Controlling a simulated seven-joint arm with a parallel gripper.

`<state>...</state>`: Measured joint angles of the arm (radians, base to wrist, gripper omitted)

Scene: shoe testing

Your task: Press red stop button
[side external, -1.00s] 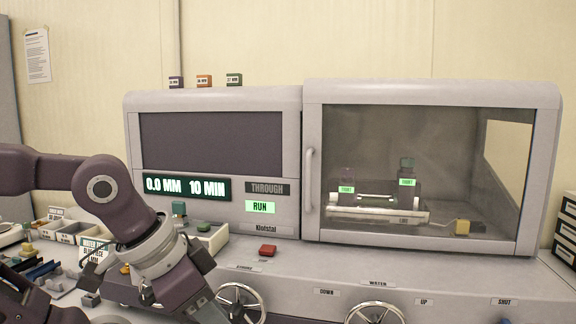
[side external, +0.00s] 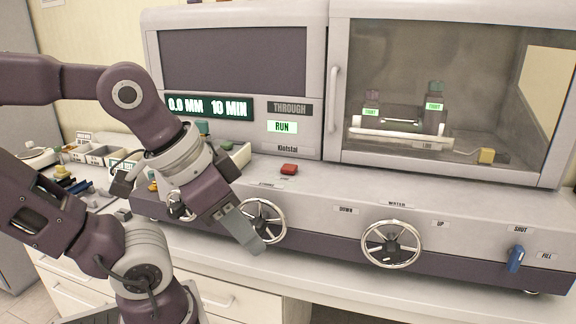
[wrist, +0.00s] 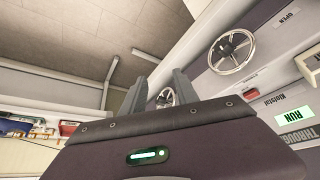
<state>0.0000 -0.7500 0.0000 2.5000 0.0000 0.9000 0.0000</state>
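The red stop button (side external: 289,169) sits on the machine's grey front ledge, below the control panel. It also shows in the wrist view (wrist: 238,127), to the right of my fingers. My gripper (side external: 250,235) points down and forward, in front of the ledge beside the left handwheel. It is left of and below the button in the side view, and not touching it. In the wrist view my two fingers (wrist: 160,85) stand apart with nothing between them. The lit green RUN sign (side external: 282,127) shows above the button, beside a display reading 10 MIN.
Two handwheels, left (side external: 262,221) and right (side external: 391,244), stick out from the front. A blue lever (side external: 515,258) is at far right. A glass-doored chamber (side external: 440,90) stands behind the ledge. Small bins (side external: 105,155) and parts crowd the left. The ledge right of the button looks clear.

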